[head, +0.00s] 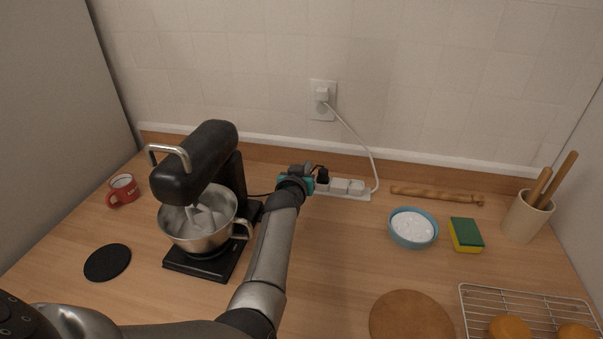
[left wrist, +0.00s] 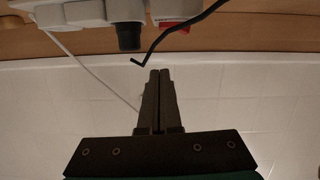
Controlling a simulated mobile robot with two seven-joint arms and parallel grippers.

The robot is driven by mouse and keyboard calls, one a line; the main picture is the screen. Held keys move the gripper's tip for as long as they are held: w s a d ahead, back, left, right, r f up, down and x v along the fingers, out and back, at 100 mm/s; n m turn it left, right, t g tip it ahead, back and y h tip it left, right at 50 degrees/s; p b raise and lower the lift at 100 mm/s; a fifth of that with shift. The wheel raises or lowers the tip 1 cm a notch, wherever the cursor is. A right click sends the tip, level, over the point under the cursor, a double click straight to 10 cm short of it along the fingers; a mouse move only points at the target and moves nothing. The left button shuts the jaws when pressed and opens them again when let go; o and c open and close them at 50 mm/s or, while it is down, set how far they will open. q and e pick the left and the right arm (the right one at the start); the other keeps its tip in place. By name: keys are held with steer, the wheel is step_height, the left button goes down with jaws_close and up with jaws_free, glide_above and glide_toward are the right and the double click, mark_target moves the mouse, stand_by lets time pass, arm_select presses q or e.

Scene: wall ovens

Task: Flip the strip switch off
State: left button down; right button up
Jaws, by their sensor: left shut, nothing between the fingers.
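The white power strip (head: 356,189) lies on the counter near the back wall. In the left wrist view, the strip (left wrist: 85,14) runs along the top edge, with a black plug (left wrist: 129,36) in it. A red switch (left wrist: 178,27) shows partly beside the plug, with a black cable crossing in front. My left gripper (head: 304,172) is at the strip's left end and hides that end in the head view. Its fingers (left wrist: 159,76) are shut and empty, pointing towards the strip near the plug and switch. I cannot tell whether they touch it. My right gripper is not in view.
A black stand mixer (head: 203,158) with a steel bowl stands left of my arm. A wall outlet (head: 322,98) feeds the strip by a white cord. A rolling pin (head: 437,195), blue bowl (head: 413,228) and sponge (head: 466,235) lie to the right.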

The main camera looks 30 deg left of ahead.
arm_select(q)
steer(key=p+v, duration=0.1)
steer(key=v, duration=0.7)
steer(key=shift+d+p, duration=0.2)
steer(key=shift+p, duration=0.2)
